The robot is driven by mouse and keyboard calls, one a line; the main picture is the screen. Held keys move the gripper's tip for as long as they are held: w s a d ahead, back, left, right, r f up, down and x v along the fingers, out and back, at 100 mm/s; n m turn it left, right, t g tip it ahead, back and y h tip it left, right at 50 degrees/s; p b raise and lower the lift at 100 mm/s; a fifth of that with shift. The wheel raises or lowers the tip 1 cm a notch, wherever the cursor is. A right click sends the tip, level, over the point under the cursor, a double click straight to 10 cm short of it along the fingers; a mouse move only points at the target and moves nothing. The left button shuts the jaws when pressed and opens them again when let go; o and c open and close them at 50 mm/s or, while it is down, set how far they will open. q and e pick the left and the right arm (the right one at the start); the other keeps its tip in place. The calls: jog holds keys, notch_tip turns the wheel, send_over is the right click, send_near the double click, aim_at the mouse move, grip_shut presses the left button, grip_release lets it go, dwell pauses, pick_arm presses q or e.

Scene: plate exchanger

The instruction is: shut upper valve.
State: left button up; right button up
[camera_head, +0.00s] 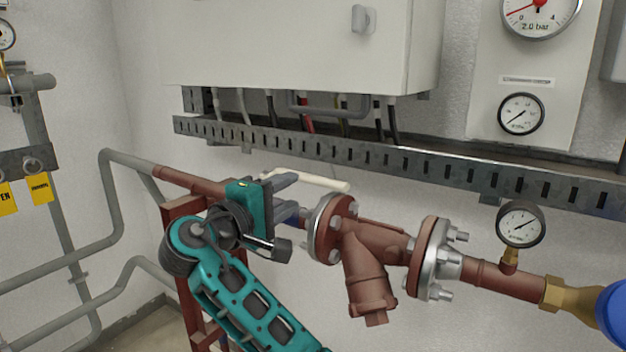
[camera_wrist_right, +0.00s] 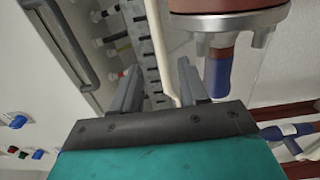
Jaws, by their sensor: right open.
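A cream lever handle (camera_head: 318,182) shows above the red-brown pipe, running right from behind my right gripper. It also crosses the right wrist view as a long pale bar (camera_wrist_right: 162,45). My right gripper (camera_head: 298,195) is open, its two grey fingers pointing right, close to the lever. In the right wrist view, the bar passes between the open fingers (camera_wrist_right: 160,80) as seen from the camera; contact cannot be told. A blue part (camera_wrist_right: 218,75) sits beside the right finger, below a flange. The valve body is mostly hidden behind my gripper. My left gripper is not in view.
A flanged red-brown strainer (camera_head: 368,260) stands right of my gripper, with a gauge (camera_head: 520,224) farther right. A slotted metal cable tray (camera_head: 390,158) and a white cabinet (camera_head: 290,45) are above. Grey pipes (camera_head: 105,200) run at left. The wall below the pipe is clear.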

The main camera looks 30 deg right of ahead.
aim_at(309, 182)
jog(key=x, duration=0.8)
jog(key=shift+w+d, duration=0.2)
jog(key=shift+d, duration=0.15)
grip_shut()
